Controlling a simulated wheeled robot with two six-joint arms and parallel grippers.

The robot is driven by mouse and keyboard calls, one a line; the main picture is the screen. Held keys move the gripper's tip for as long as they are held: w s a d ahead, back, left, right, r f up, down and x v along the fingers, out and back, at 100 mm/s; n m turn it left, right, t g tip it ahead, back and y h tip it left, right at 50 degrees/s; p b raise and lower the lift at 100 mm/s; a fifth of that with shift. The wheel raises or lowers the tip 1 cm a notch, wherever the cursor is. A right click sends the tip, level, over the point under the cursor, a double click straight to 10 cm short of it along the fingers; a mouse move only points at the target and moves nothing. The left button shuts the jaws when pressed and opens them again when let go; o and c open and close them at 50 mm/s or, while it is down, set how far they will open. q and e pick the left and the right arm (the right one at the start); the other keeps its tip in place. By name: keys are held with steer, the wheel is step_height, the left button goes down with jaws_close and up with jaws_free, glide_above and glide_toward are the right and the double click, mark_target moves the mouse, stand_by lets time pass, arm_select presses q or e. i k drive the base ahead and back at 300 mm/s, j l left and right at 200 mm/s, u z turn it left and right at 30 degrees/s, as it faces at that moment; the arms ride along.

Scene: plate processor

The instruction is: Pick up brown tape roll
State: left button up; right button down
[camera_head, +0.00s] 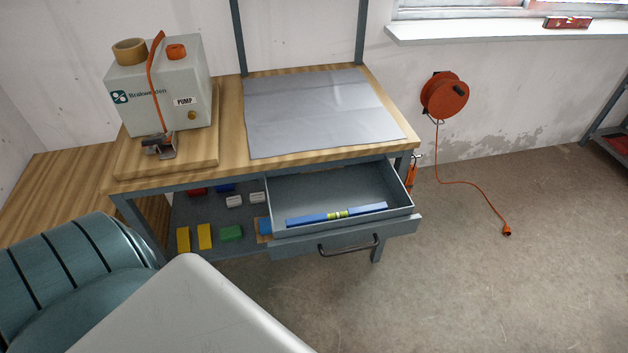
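The brown tape roll (130,51) lies flat on top of the grey pump box (170,92), near its back left corner. It is a tan ring with its hole facing up. A smaller orange roll (176,52) lies to its right on the same box, with an orange hose or strap between them. Neither of my grippers shows in the head view, and nothing touches the tape roll.
The pump box stands on a wooden workbench (232,122) beside a grey mat (315,110). An open drawer (345,243) with a blue level juts out in front. Colored blocks lie on the lower shelf. An orange cable reel (444,95) hangs on the wall.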

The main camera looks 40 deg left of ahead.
mark_target(131, 52)
steer(key=u, duration=2.15)
